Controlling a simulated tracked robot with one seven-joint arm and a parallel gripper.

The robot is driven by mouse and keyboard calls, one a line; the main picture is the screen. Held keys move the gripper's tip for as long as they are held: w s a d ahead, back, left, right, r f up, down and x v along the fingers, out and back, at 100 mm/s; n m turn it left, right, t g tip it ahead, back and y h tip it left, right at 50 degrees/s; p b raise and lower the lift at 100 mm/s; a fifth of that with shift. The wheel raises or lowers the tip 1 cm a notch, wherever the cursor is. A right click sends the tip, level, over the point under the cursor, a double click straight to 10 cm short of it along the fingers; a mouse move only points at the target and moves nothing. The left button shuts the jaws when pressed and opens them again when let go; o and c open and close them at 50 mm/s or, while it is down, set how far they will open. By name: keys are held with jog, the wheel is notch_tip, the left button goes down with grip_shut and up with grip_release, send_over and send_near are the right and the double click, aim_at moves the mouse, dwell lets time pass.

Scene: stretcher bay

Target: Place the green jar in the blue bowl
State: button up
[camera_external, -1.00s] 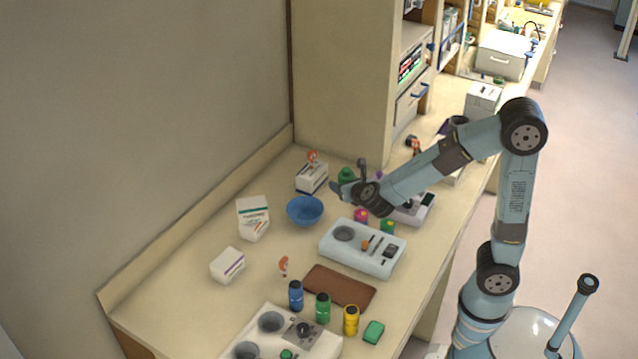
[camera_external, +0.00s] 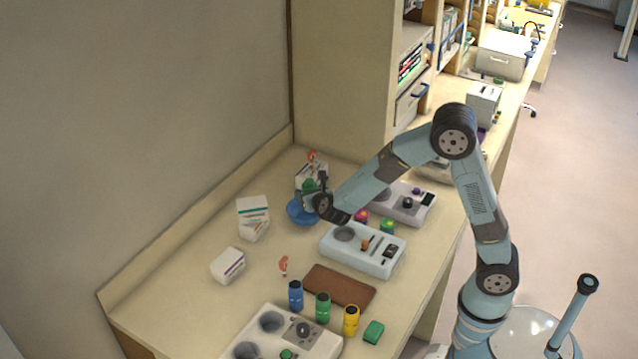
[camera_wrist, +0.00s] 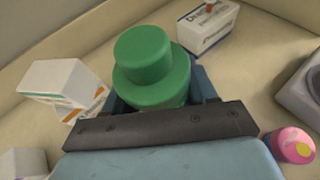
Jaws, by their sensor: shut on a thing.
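My gripper (camera_external: 314,192) is shut on a green jar (camera_external: 309,185) with a narrower round top. The jar is at the blue bowl (camera_external: 297,213), overlapping its upper part in the external view; I cannot tell whether it touches the bowl. In the wrist view the green jar (camera_wrist: 150,70) stands beyond the dark bar of my gripper, seen from above. Dark blue parts show on both sides of it, and I cannot tell whether they are bowl or fingers. The jar's bottom is hidden. Another green container (camera_external: 322,308) stands near the front.
White boxes stand left of the bowl (camera_external: 253,218) and behind it (camera_external: 311,176). A pale device (camera_external: 345,262) lies to its right, with a pink-topped item (camera_external: 361,216) nearby. Blue (camera_external: 296,296) and yellow (camera_external: 351,320) containers stand in front. The counter left of the brown pad (camera_external: 340,287) has free room.

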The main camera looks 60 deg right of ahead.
jog(key=shift+w+f, duration=0.4)
jog(key=shift+f, duration=1.55)
jog(key=shift+f, duration=0.6)
jog(key=o, duration=1.1)
jog(key=shift+o, duration=0.2)
jog(key=shift+r, duration=0.1)
